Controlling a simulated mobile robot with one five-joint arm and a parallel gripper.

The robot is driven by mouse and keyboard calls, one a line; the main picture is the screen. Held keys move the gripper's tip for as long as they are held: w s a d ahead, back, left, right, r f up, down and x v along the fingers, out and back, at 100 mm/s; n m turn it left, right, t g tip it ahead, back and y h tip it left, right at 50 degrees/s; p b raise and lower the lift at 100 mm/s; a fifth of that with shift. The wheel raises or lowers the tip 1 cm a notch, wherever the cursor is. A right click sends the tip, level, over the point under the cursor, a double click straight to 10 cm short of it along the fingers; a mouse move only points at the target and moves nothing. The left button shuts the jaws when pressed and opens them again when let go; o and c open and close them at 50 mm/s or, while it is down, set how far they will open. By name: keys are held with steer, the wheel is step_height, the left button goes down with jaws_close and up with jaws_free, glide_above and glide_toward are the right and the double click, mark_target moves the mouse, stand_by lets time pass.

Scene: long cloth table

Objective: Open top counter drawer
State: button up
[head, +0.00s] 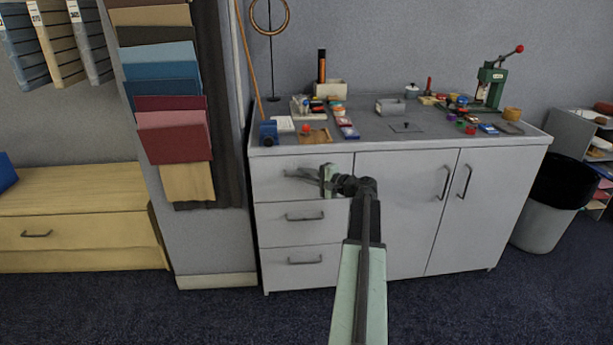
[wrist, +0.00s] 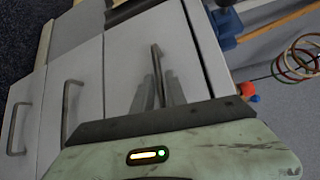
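The top drawer (head: 275,188) is the upper of the drawers at the left of the white counter, and its front looks flush with the counter. Its dark bar handle (head: 296,173) is partly hidden by my gripper (head: 316,178). In the wrist view my gripper (wrist: 161,88) has its two fingers at the top drawer's handle (wrist: 155,58), one apparently on each side. The top drawer front (wrist: 130,55) fills the middle of that view. Whether the fingers press on the handle is unclear.
Below are a middle drawer (head: 285,217) and a bottom drawer (head: 285,262); cupboard doors (head: 408,210) stand to their right. Tools and small items crowd the countertop (head: 375,126). A sample board (head: 190,235) stands close at the left, a bin (head: 545,225) at the right.

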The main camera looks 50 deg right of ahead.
jaws_close()
stand_by(1.2)
